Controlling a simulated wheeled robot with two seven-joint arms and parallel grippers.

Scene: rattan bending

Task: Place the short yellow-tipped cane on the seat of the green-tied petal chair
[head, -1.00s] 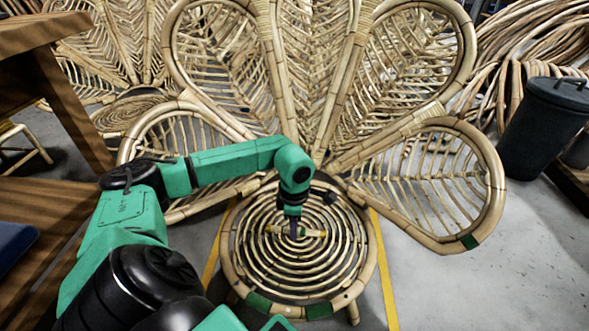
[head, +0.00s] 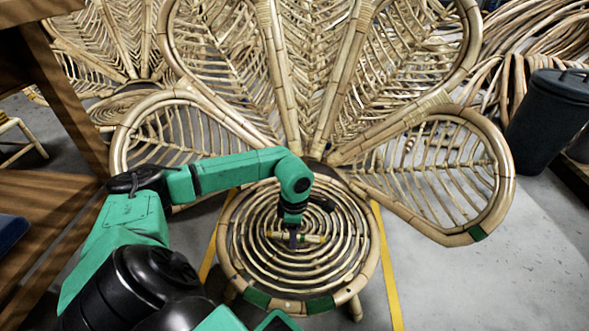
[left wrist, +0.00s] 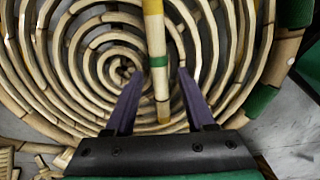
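The short cane (head: 312,239) is pale, with yellow ends and a green band, and lies crosswise over the coiled round seat (head: 345,255) of the petal chair. Green ties show on the seat's front rim and on the right petal. In the left wrist view the cane (left wrist: 154,35) passes between the two purple fingers. My left gripper (head: 293,240) points down over the middle of the seat. In the left wrist view its fingers (left wrist: 158,80) stand apart, with a gap on each side of the cane. My right gripper is not seen.
A second petal chair (head: 105,60) stands behind at the left. A wooden workbench (head: 45,215) is at the left edge. A dark bin (head: 550,120) and coiled rattan (head: 530,40) are at the right. Grey floor is clear right of the chair.

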